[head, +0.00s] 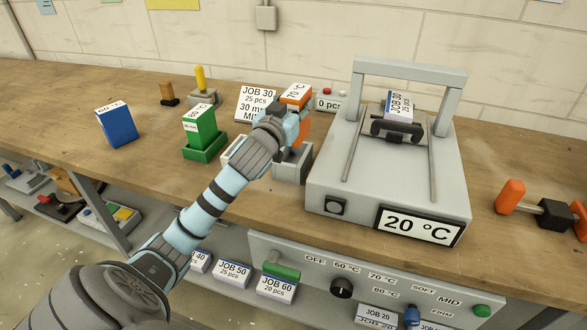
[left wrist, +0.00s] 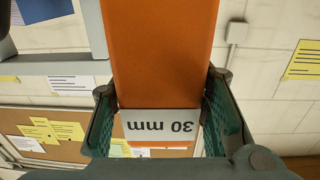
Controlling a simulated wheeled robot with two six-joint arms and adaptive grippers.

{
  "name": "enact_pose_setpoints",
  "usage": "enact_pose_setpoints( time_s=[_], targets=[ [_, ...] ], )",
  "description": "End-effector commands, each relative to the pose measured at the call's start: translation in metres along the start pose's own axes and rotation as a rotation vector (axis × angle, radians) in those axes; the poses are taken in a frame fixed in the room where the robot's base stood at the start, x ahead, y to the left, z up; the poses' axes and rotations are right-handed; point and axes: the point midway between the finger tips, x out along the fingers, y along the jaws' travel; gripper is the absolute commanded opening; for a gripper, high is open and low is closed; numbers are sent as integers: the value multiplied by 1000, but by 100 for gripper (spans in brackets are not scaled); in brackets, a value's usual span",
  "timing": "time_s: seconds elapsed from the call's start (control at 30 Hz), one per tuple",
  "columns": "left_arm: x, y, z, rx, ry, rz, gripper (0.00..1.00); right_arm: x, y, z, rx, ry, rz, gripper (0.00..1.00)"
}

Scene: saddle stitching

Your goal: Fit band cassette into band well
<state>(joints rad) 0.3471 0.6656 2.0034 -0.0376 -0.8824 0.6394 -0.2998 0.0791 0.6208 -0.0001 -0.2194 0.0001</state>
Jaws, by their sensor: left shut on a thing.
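An orange cassette (head: 297,93) has a 70 °C label on its top. My left gripper (head: 296,128) is shut on it, with the fingers covering part of its side in the head view. In the left wrist view the cassette (left wrist: 165,55) stands between both fingers, and its 30 mm label appears upside down. A low grey open-topped holder (head: 292,168) lies below and around the cassette's lower end. My arm hides much of it, so I cannot tell whether the cassette is inside or above it. My right gripper is not in view.
A grey press (head: 323,192) reading 20 °C stands close to the right. A green cassette (head: 199,122) in a green base and a blue cassette (head: 117,125) are to the left. A JOB 30 card (head: 256,100) is behind. The table's front left is clear.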

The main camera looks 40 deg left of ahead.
Motion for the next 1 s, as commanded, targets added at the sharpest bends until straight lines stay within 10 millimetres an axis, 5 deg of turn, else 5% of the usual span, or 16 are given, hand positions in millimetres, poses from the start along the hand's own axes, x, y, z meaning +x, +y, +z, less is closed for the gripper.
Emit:
enact_pose_setpoints(
  time_s=[0.5, 0.77, 0.8, 0.9, 1.0],
  targets=[
    [6, -9, 98, -3, -4, -39, 0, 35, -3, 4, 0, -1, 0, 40],
    [6, -9, 100, -3, -2, -38, 0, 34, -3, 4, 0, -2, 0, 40],
    [6, -9, 101, -4, -4, -39, 44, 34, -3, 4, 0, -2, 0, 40],
    [6, -9, 101, -4, -4, -39, 60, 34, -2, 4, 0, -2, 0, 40],
    [6, -9, 101, -3, -4, -39, 61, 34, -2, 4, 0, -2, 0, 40]
  ],
)
